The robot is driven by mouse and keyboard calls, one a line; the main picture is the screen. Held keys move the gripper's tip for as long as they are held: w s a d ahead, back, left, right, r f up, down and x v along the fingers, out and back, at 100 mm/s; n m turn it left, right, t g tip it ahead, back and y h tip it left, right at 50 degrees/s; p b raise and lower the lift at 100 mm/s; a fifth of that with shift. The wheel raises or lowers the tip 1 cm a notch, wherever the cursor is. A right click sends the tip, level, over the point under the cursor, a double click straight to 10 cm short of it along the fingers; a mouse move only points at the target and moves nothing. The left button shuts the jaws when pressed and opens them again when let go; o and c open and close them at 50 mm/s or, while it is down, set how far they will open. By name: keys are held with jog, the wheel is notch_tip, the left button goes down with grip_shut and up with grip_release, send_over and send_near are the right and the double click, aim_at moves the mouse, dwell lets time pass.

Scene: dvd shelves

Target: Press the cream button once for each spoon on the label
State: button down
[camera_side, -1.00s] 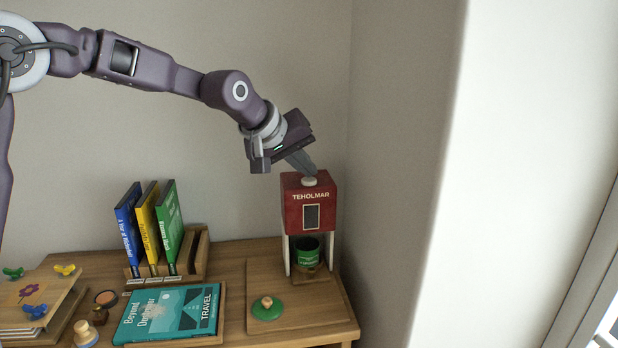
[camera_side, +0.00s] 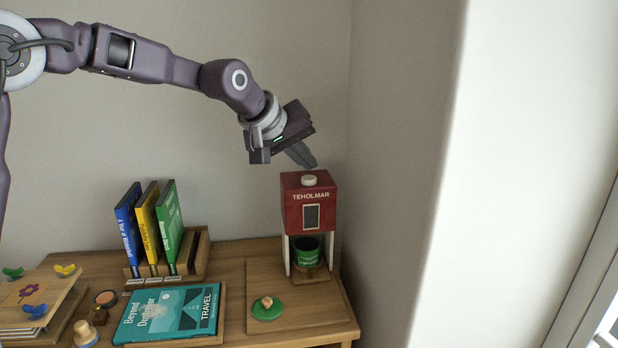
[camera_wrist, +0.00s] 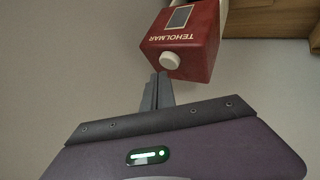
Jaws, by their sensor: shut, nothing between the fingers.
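The cream button (camera_side: 308,181) sits on top of the red TEHOLMAR machine (camera_side: 292,208), which stands at the right of the desk. In the wrist view the button (camera_wrist: 170,61) shows on the red machine (camera_wrist: 205,50). My gripper (camera_side: 312,166) is shut and empty, its fingertips a little above the button with a small gap. It also shows in the wrist view (camera_wrist: 159,76), just beside the button. A green tin (camera_side: 306,257) stands inside the machine's lower bay. It bears a label, but the spoons on it are too small to count.
A green lid with a wooden knob (camera_side: 267,308) lies on the board before the machine. A teal travel book (camera_side: 165,315) lies flat at the middle. Upright books (camera_side: 150,228) stand in a wooden rack. The wall is close on the machine's right.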

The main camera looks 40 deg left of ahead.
aim_at(306, 179)
jog(key=shift+r, duration=0.1)
jog(key=shift+r, duration=2.5)
dwell(0.7)
notch_tip(306, 179, up, 4)
jog(key=shift+f, duration=0.1)
jog(key=shift+f, duration=0.1)
jog(key=shift+f, duration=4.35)
jog(key=shift+f, duration=0.4)
